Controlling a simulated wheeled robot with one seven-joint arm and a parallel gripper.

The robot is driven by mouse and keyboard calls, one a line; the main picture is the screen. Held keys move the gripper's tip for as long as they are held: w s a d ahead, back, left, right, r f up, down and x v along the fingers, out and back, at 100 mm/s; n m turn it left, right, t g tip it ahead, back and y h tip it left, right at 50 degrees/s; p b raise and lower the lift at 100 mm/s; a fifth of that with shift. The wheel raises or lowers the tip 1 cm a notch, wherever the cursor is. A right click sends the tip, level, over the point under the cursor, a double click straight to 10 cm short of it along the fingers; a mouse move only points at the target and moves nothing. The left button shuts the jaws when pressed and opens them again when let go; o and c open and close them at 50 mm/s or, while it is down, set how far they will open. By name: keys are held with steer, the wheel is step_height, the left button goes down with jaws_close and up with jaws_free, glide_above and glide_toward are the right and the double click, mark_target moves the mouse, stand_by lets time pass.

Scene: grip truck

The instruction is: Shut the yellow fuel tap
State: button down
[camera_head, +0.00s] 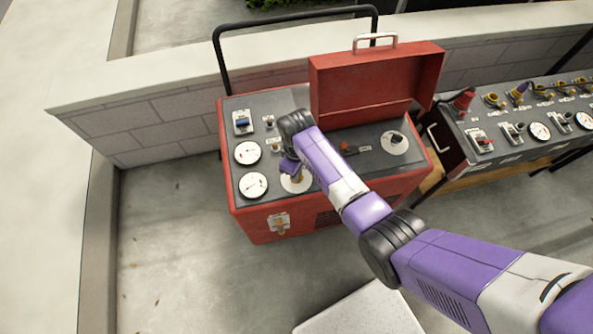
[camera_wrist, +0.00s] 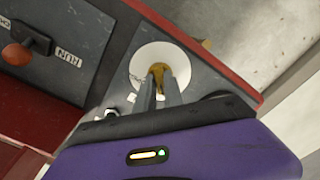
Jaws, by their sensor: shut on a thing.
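The yellow fuel tap (camera_wrist: 158,72) sits at the middle of a round white plate (camera_wrist: 176,57) on the dark panel top of a red machine. My gripper (camera_wrist: 161,84) is shut on the tap in the wrist view, its two grey fingers on either side of it. In the head view my gripper (camera_head: 293,172) reaches down over the same white plate (camera_head: 301,185), and little of the tap shows there. The fine angle of the tap handle is partly hidden by the fingers.
The red machine (camera_head: 262,222) has two gauges left of my gripper, a blue switch (camera_head: 241,121) and an open red lid (camera_head: 365,85) behind. An orange knob (camera_wrist: 16,54) by a RUN label is at the wrist view's left. A second panel (camera_head: 520,125) stands at right.

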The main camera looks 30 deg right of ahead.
steer(key=shift+w, duration=0.1)
steer(key=c, duration=1.4)
jaws_free()
steer(key=shift+c, duration=0.2)
steer(key=shift+r, duration=0.1)
steer(key=shift+r, duration=3.85)
